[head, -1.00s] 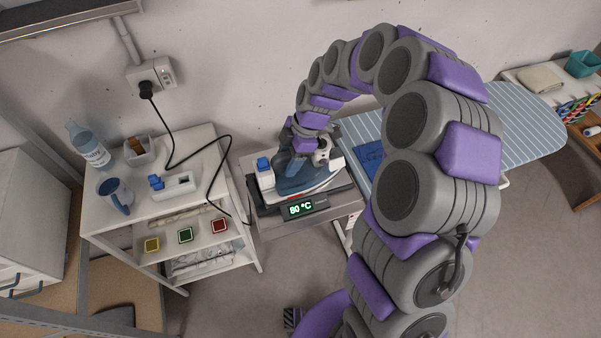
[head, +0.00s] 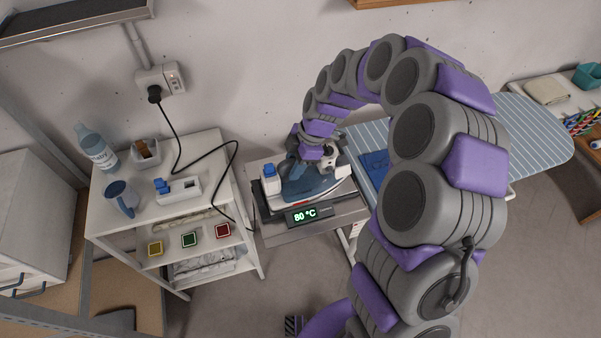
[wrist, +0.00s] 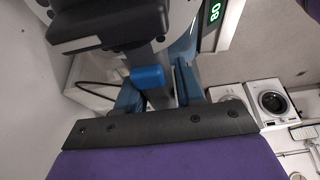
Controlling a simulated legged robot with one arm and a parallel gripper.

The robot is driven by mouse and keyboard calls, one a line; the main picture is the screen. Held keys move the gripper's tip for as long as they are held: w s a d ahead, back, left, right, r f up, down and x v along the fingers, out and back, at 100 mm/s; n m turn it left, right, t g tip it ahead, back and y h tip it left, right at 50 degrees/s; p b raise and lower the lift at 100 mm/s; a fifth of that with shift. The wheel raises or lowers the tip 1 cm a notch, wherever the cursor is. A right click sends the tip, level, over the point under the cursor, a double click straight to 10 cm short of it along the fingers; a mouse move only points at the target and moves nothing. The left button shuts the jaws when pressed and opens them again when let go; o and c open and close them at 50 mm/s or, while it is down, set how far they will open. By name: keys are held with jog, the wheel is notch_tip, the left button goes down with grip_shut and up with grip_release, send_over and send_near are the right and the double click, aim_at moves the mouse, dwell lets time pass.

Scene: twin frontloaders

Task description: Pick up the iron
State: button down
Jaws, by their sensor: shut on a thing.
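The iron (head: 312,189) is blue and white with a blue cap at its left end. It sits on a dark stand with a green display (head: 305,216) reading 80 °C. My gripper (head: 316,158) comes down from above and is shut on the iron at its handle. The jaws and the iron's top partly hide each other in the head view. In the wrist view, the iron's blue body and blue cap (wrist: 147,77) show beyond my gripper's dark edge, and part of the display shows at the top.
A black cord runs from the wall socket (head: 161,84) over the cart. A striped ironing board (head: 530,135) with a folded blue cloth (head: 375,164) is at the right.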

aim_at(291, 160)
jog(key=shift+r, duration=0.15)
jog(key=shift+w+r+p, duration=0.1)
jog(key=shift+r+p, duration=0.4)
jog(key=shift+r, duration=1.2)
jog(key=s+d, duration=0.2)
jog(key=s, duration=0.5)
jog(key=s+d+r+p, duration=0.1)
jog(key=s+d, duration=0.2)
jog(key=s, duration=0.5)
jog(key=shift+s+d+r, duration=0.15)
jog(key=shift+d+r, duration=0.05)
jog(key=shift+d, duration=0.05)
